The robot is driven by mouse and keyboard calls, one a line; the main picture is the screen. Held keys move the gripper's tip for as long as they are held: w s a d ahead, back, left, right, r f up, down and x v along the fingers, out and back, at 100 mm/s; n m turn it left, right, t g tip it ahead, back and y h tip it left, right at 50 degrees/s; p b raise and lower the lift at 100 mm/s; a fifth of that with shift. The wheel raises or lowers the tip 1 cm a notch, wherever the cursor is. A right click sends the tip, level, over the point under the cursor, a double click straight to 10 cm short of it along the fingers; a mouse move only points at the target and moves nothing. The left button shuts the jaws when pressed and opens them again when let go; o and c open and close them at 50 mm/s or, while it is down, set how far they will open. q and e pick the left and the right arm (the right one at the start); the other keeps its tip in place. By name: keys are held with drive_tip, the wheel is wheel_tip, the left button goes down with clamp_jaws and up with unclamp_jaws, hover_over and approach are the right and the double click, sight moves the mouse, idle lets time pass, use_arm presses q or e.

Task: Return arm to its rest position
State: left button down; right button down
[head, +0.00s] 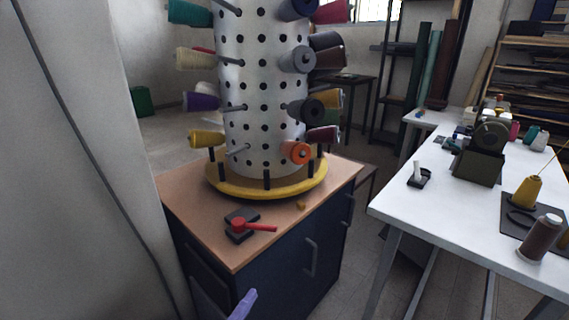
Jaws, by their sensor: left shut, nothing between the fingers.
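My left gripper (244,302) shows only in part at the bottom edge, as a lavender piece low in front of the dark blue cabinet. It is shut and empty, and clear of the cabinet top. The rest of the arm is mostly below the picture. My right gripper is out of view.
A cabinet (187,194) with a wooden top bears a white perforated thread tower (262,125) on a yellow round base (266,189). A white table (423,212) with spools stands right. A pale wall (85,150) is close left.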

use_arm(q)
drive_tip(key=s+a+f+n+g+y+p, duration=0.2)
drive_tip(key=s+a+f+n+g, duration=0.15)
drive_tip(key=f, duration=0.55)
drive_tip(key=s+a+f+n+g+y+p, duration=0.2)
drive_tip(key=s+a+f+n, duration=0.15)
drive_tip(key=f, duration=0.55)
drive_tip(key=s+a+f+n+g+y+p, duration=0.1)
drive_tip(key=s+a+f+n+g+p, duration=0.2)
drive_tip(key=f, duration=0.6)
drive_tip(key=s+a+f+n+g, duration=0.2)
drive_tip(key=s+f+n, duration=0.1)
drive_tip(key=s, duration=0.4)
drive_tip(key=s+a+f+n+g+y+p, duration=0.1)
drive_tip(key=s+a+f+n+g, duration=0.1)
drive_tip(key=s, duration=0.6)
drive_tip(key=s+a+f+n+g+y+p, duration=0.1)
drive_tip(key=s+a+f+n+g, duration=0.1)
drive_tip(key=s+f, duration=0.3)
drive_tip(key=s+n+g, duration=0.1)
drive_tip(key=s, duration=0.1)
drive_tip(key=shift+s+a+n, duration=0.2)
drive_tip(key=shift+s+n, duration=0.1)
drive_tip(key=shift+n, duration=0.1)
